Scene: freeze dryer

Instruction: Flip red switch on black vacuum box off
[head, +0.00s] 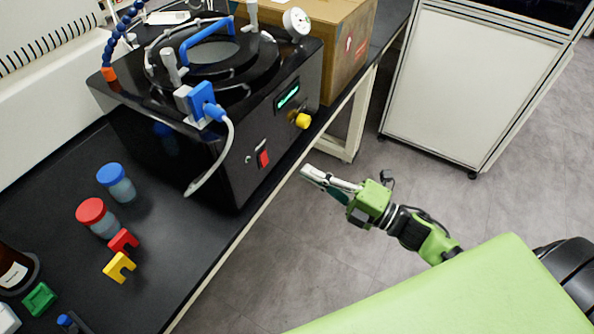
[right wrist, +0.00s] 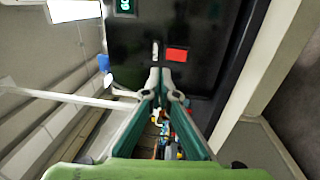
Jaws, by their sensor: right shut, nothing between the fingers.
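The black vacuum box (head: 215,110) stands on the black bench, with a lit green display and a yellow knob on its front. The red switch (head: 263,158) is low on that front face. It also shows in the right wrist view (right wrist: 177,54), just beyond the fingertips and slightly right of them. My right gripper (head: 308,174) is shut and empty, in front of the box and to the right of the switch in the head view, apart from it. Its fingertips meet in the right wrist view (right wrist: 162,73). My left gripper is not in view.
A cardboard box (head: 345,45) stands behind the vacuum box. Jars with blue (head: 112,176) and red lids (head: 92,212), and small coloured clips, sit on the bench at left. The bench's front edge (head: 248,222) runs below the switch. Open floor lies to the right.

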